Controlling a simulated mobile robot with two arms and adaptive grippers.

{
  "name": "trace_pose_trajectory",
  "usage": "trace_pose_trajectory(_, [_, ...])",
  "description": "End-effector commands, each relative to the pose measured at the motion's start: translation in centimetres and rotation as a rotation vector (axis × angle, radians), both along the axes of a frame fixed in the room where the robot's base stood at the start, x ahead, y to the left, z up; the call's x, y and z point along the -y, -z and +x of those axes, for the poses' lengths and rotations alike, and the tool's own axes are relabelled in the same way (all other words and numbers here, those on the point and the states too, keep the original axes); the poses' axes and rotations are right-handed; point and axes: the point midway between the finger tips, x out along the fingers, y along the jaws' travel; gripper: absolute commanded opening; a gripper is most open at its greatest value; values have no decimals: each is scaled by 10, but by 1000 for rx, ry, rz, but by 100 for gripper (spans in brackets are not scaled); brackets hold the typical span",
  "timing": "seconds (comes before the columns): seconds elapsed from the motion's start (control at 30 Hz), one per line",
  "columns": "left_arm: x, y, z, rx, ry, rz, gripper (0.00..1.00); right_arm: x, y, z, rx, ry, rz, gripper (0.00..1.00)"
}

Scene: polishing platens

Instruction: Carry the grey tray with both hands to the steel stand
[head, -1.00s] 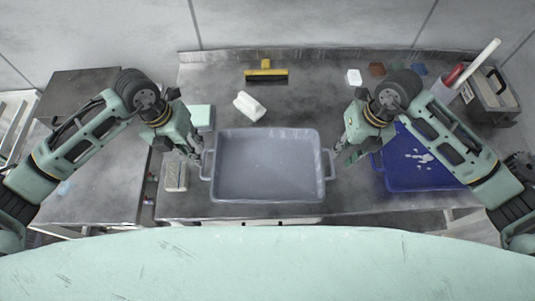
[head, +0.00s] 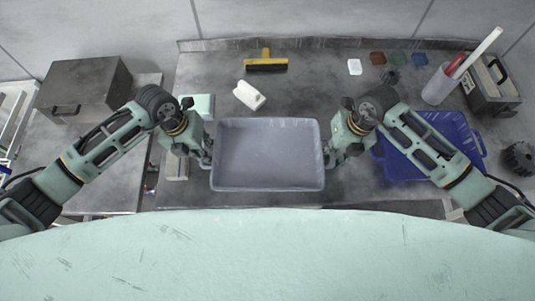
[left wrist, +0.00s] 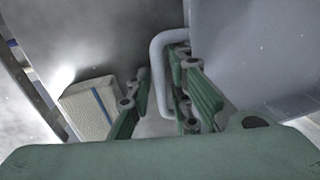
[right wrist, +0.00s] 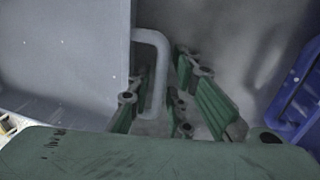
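The grey tray (head: 268,187) rests on the workbench, level and empty, with a loop handle at each short end. My left gripper (head: 205,160) is at its left handle. In the left wrist view the open fingers (left wrist: 165,95) stand on either side of the handle bar (left wrist: 157,75). My right gripper (head: 332,158) is at the right handle. In the right wrist view its open fingers (right wrist: 160,95) straddle that handle bar (right wrist: 160,75). A lower steel table (head: 110,165), which may be the steel stand, is at the left.
A dark metal box (head: 85,85) occupies the steel table's back; its front is clear. On the workbench (head: 310,90) are a blue tray (head: 455,130) at right, a white block (head: 249,95), a yellow-handled squeegee (head: 266,64), a cylinder holder (head: 438,85) and a toolbox (head: 492,90).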

Motion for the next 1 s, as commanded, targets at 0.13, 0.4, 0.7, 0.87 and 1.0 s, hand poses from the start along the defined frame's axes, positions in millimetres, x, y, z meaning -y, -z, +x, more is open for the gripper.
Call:
trace_pose_trajectory(0.13, [0, 0, 0, 0, 0, 0, 19, 0, 0, 0, 0, 0, 0, 19])
trace_pose_trajectory(0.4, [0, 0, 0, 0, 0, 0, 3, 0, 0, 0, 0, 0, 0, 3])
trace_pose_trajectory(0.7, [0, 0, 0, 0, -1, 0, 0, 0, 0, 0, 0, 0, 0, 0])
trace_pose_trajectory(0.87, [0, 0, 0, 0, -1, 0, 0, 0, 0, 0, 0, 0, 0, 0])
trace_pose_trajectory(1.0, [0, -1, 1, 1, -1, 0, 0, 0, -1, 0, 1, 0, 0, 0])
